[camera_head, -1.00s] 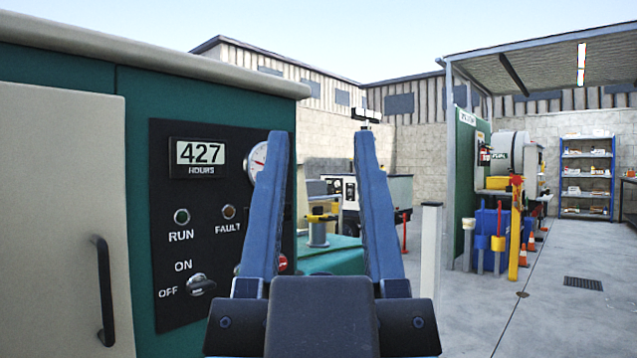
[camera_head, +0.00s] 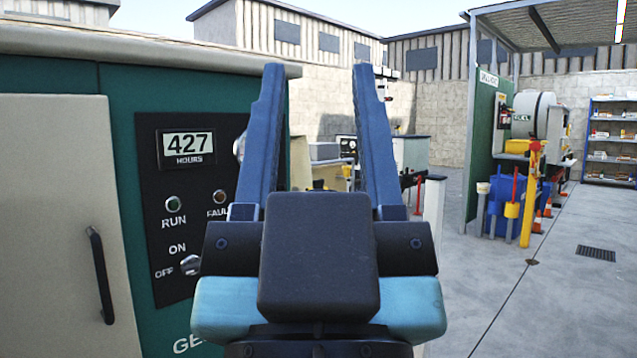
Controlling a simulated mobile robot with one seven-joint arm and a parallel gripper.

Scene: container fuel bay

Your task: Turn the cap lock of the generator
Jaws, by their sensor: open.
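The generator (camera_head: 122,235) is a green cabinet filling the left of the head view. Its black control panel (camera_head: 160,240) has a 427 hours display, RUN and FAULT lamps and an ON/OFF switch (camera_head: 190,265), partly covered by my gripper. My gripper (camera_head: 318,70) is in the middle, its two blue fingers upright, apart and empty. It stands right of the panel in the picture and hides the panel's right part. I cannot make out the cap lock; small brown and yellow parts (camera_head: 346,170) show between the fingers, too small and covered to name.
A beige door with a dark handle (camera_head: 102,275) is at far left. A white post (camera_head: 433,215) stands just right of my gripper. A yellow post (camera_head: 531,195), blue bins and cones are farther right, with shelves (camera_head: 612,140) behind. The concrete floor at lower right is open.

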